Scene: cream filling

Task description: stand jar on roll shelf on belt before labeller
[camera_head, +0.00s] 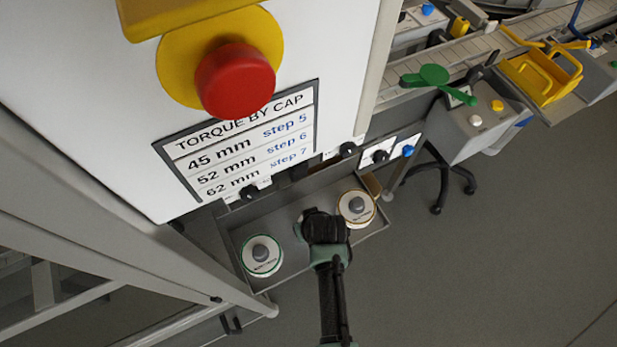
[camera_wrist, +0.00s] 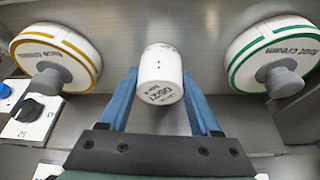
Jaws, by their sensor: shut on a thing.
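A small white jar (camera_wrist: 160,62) with dark printing sits between the two blue fingers of my gripper (camera_wrist: 160,76) in the wrist view. The fingers are shut on it. In the head view my gripper (camera_head: 325,226) is over the grey roll shelf (camera_head: 287,213), between two label rolls, and mostly hides the jar. I cannot tell whether the jar touches the shelf. The belt (camera_head: 472,46) runs across the upper right of the head view, well away from my gripper. I cannot tell which machine is the labeller.
A gold-rimmed roll (camera_head: 356,208) and a green-rimmed roll (camera_head: 261,255) flank my gripper closely. A white cabinet with a red button (camera_head: 235,80) rises behind the shelf. Grey floor (camera_head: 480,260) is open at right.

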